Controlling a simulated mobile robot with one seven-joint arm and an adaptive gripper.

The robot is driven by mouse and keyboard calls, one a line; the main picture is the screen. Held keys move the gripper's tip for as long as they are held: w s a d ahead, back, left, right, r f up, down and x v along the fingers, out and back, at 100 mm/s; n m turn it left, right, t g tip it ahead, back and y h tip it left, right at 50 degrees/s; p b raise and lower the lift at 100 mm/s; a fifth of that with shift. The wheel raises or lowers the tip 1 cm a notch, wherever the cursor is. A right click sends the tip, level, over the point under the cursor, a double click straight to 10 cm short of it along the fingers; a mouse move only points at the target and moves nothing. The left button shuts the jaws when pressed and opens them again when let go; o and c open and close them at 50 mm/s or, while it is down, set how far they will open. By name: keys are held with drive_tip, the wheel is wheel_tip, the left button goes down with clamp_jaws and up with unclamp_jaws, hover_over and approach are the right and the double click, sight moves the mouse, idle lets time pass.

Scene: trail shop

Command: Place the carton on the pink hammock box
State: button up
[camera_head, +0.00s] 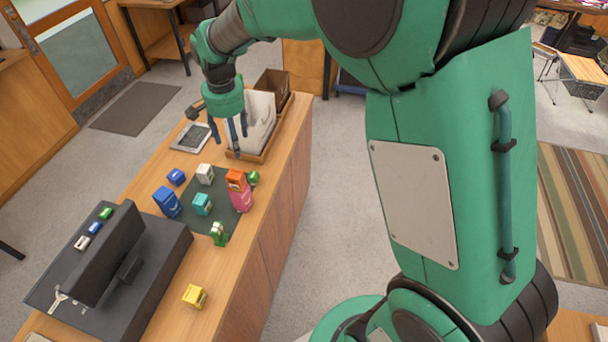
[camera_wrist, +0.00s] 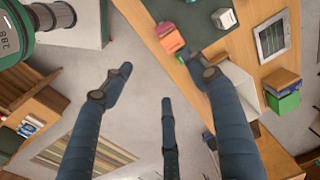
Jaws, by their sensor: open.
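A pink box (camera_head: 241,200) stands at the right edge of a dark mat on the wooden counter. An orange carton (camera_head: 236,179) appears to rest on top of it. In the wrist view the orange carton (camera_wrist: 173,43) shows near the counter edge, with a bit of pink (camera_wrist: 164,29) beside it. I cannot tell from the pictures which carton the task names. My gripper (camera_head: 229,132) is open and empty above the counter, farther back than the pink box and near the tray. Its spread fingers (camera_wrist: 163,88) hold nothing in the wrist view.
Several small boxes stand around the dark mat (camera_head: 231,188), including blue (camera_head: 167,203), white (camera_head: 205,174), teal (camera_head: 202,205) and green (camera_head: 219,235) ones. A yellow box (camera_head: 195,296) stands nearer. A monitor (camera_head: 110,252), a tablet (camera_head: 190,138) and a wooden tray (camera_head: 246,156) also occupy the counter.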

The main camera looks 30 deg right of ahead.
drive_tip(key=s+d+r+n+t, duration=0.1)
drive_tip(key=s+d+r+n, duration=0.1)
drive_tip(key=s+r, duration=0.7)
drive_tip(key=s+d+r+n+t, duration=0.1)
drive_tip(key=s+r+n, duration=0.1)
drive_tip(key=s, duration=0.9)
drive_tip(key=s+d+r+n+t, duration=0.2)
drive_tip(key=s+r+n, duration=0.1)
drive_tip(key=s, duration=0.9)
drive_tip(key=shift+s+t, duration=0.3)
drive_tip(key=shift+f, duration=0.15)
wheel_tip(320, 180, down, 12)
drive_tip(key=b, duration=1.2)
